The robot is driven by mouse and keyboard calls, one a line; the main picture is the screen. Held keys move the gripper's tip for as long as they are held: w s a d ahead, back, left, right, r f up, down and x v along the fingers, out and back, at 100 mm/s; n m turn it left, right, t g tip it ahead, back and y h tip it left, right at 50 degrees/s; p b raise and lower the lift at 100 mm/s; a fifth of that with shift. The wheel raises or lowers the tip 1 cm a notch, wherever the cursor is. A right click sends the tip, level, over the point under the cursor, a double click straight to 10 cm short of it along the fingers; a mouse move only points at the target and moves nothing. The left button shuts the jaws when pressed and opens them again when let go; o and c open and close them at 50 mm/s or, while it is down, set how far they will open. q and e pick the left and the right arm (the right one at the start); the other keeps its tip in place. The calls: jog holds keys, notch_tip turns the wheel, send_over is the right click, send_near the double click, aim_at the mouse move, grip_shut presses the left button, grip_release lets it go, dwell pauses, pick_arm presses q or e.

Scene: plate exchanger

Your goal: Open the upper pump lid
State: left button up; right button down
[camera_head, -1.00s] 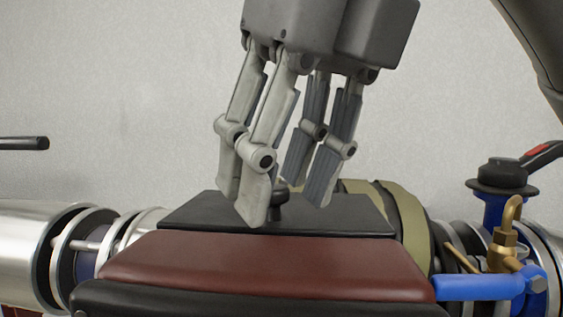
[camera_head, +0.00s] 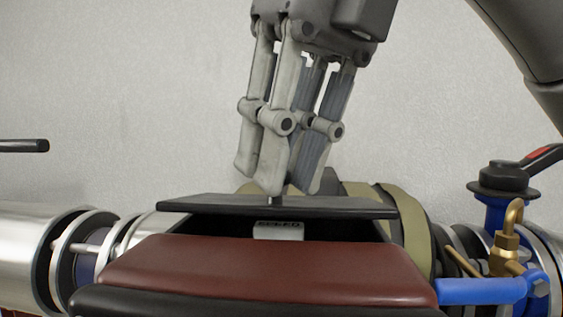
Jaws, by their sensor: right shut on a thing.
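The black upper pump lid (camera_head: 340,208) is raised above the dark red pump housing (camera_head: 270,268), with an open gap at its near side. In the gap a white terminal block (camera_head: 279,231) shows inside the dark box. My right gripper (camera_head: 290,188) is above the lid, shut on the lid's knob (camera_head: 274,199), of which only the lower stem shows between the fingers. The lid's far edge is hidden, so I cannot tell whether it still touches the box. My left gripper is not in view.
A blue valve with a black cap (camera_head: 503,178), a brass fitting (camera_head: 508,240) and a blue pipe (camera_head: 480,289) stand at the right. Silver pipe (camera_head: 25,255) with flanges runs at the left. A dark bar (camera_head: 24,146) juts in at the left edge.

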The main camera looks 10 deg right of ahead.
aim_at(287, 200)
jog(key=shift+w+d+r+g+y, duration=0.2)
jog(key=shift+w+r+g, duration=0.2)
jog(key=shift+g, duration=0.3)
jog(key=shift+w+d+r+g+y, duration=0.1)
jog(key=shift+w+r+g+y, duration=0.2)
jog(key=shift+g, duration=0.4)
jog(key=shift+w+m, duration=0.15)
jog(key=shift+m, duration=0.15)
jog(key=shift+w+r, duration=0.15)
jog(key=shift+r, duration=0.15)
jog(key=shift+d+r, duration=0.1)
jog(key=shift+r, duration=0.05)
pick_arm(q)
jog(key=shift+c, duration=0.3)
